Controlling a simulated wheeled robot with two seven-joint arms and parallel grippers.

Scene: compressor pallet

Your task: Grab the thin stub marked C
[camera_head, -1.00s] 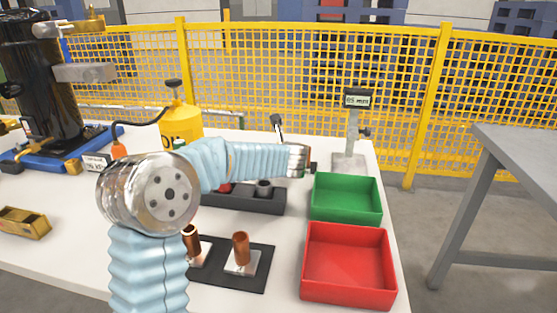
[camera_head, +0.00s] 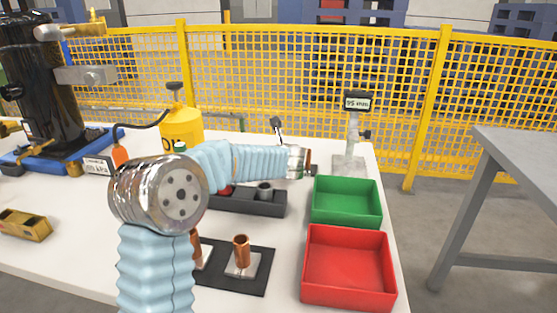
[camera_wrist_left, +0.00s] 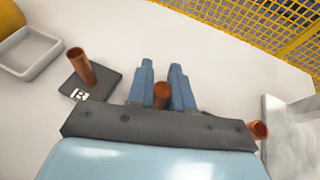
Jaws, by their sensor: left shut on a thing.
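My left gripper (camera_wrist_left: 162,98) is shut on a copper-brown stub (camera_wrist_left: 162,92), which stands between its two blue fingers in the wrist view. In the head view the left gripper (camera_head: 311,170) is small and mostly hidden behind my own wrist. Another copper stub (camera_wrist_left: 82,66) stands on a dark plate (camera_wrist_left: 101,84) beside a white label that looks like a B. A third copper stub (camera_wrist_left: 258,130) shows at the right, partly covered by the gripper body. I cannot read a C on any stub. My right gripper is out of view.
A copper stub (camera_head: 241,250) stands on a black mat (camera_head: 255,282); one beside it is partly hidden by my arm. A green bin (camera_head: 346,215) and red bin (camera_head: 349,295) line the table's right side. A measuring stand (camera_head: 350,160) is behind them. A dark holder (camera_head: 245,207) lies mid-table.

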